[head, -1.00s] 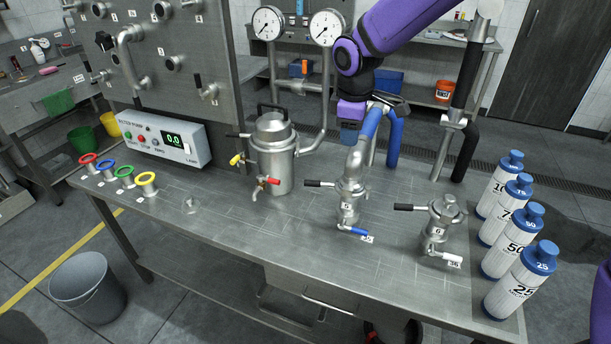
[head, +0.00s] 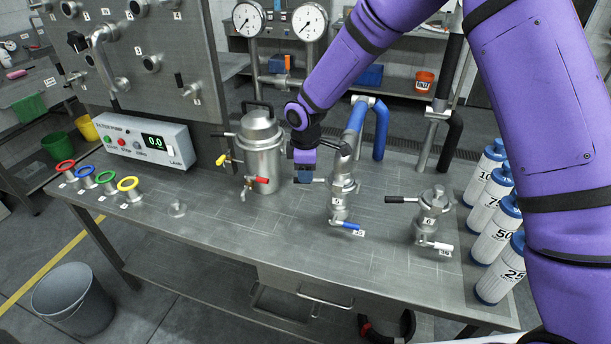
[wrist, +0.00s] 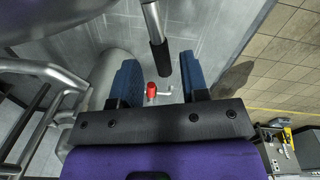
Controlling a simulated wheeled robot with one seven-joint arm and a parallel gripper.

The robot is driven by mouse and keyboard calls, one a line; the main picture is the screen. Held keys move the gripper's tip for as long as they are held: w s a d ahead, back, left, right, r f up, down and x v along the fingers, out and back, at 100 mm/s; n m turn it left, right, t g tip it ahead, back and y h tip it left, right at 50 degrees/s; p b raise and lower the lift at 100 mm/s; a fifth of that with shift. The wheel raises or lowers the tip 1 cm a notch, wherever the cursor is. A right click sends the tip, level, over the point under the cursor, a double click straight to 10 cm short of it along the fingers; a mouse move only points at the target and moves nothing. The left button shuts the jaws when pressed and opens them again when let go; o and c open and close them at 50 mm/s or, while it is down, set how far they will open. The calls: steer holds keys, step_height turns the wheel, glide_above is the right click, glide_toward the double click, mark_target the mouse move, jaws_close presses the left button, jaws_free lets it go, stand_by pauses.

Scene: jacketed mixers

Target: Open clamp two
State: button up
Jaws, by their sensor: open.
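Three steel vessels each carry a black-handled lever: the large jacketed vessel (head: 262,160), the middle small vessel (head: 343,188) and the right small vessel (head: 432,210). No label naming clamp two is readable. My gripper (head: 305,178) hangs left of the middle vessel, at that vessel's lever, which it mostly hides in the head view. In the wrist view a lever with a black grip (wrist: 160,57) on a metal rod reaches down between my two open blue fingers (wrist: 160,85). The fingers stand apart from it on both sides. The right vessel's lever (head: 401,199) points left.
A red valve handle (head: 261,181) is close left of my gripper. A blue valve handle (head: 349,226) is below the middle vessel. A blue bent pipe (head: 356,125) rises behind it. Blue-capped bottles (head: 495,235) stand at the right edge.

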steer(key=shift+f, duration=1.15)
jaws_close()
